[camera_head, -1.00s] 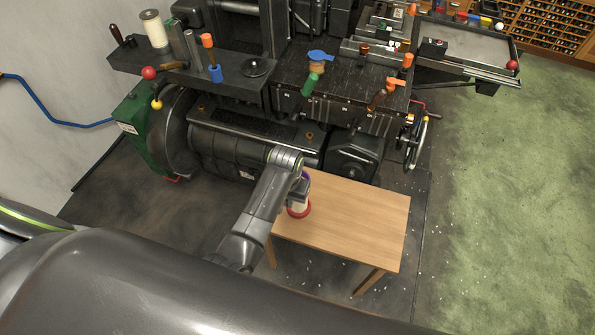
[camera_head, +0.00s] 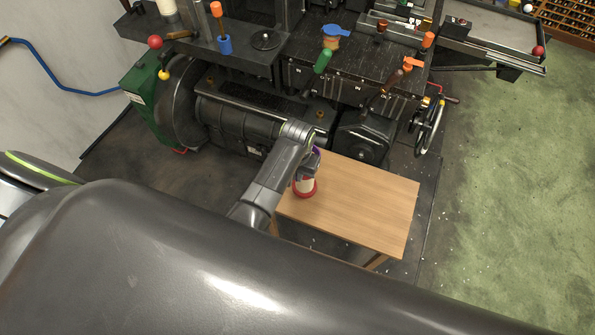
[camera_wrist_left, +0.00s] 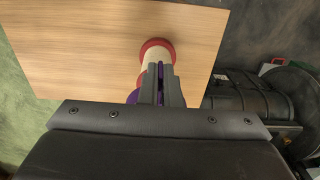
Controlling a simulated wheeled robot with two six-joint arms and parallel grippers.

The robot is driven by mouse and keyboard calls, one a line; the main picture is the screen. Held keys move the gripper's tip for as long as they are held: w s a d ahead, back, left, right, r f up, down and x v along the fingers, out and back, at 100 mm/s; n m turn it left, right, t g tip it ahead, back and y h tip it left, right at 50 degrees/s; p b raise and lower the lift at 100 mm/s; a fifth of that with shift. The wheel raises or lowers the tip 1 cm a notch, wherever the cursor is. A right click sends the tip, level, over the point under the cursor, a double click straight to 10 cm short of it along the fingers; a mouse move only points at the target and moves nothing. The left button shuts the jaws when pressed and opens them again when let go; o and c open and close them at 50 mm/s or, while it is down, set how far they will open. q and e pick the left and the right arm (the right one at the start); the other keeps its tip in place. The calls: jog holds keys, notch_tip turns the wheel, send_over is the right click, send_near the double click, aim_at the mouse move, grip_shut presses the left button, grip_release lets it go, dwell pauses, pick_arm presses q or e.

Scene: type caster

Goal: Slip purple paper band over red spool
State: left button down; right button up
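The red spool (camera_head: 304,193), with a pale body between red ends, stands on the small wooden table (camera_head: 362,207) near its left edge. In the left wrist view the spool's red rim (camera_wrist_left: 155,43) shows just past my fingertips. My left gripper (camera_head: 312,165) is over the spool's upper part. Its fingers (camera_wrist_left: 161,84) are close together with the purple paper band (camera_wrist_left: 133,97) between them. A bit of the purple band (camera_head: 317,150) also shows in the head view. The fingers hide much of the band and spool, so I cannot tell whether the band is around the spool.
A large black machine (camera_head: 345,72) with levers and a handwheel (camera_head: 430,127) stands close behind the table. The table's middle and right are bare. Green floor (camera_head: 510,200) lies open at the right.

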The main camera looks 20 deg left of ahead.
pick_arm(q)
jog(key=shift+f, duration=0.25)
pick_arm(e)
jog(key=shift+f, duration=0.15)
jog(key=shift+s, duration=0.3)
pick_arm(q)
jog(key=shift+f, duration=0.15)
pick_arm(e)
jog(key=shift+f, duration=0.1)
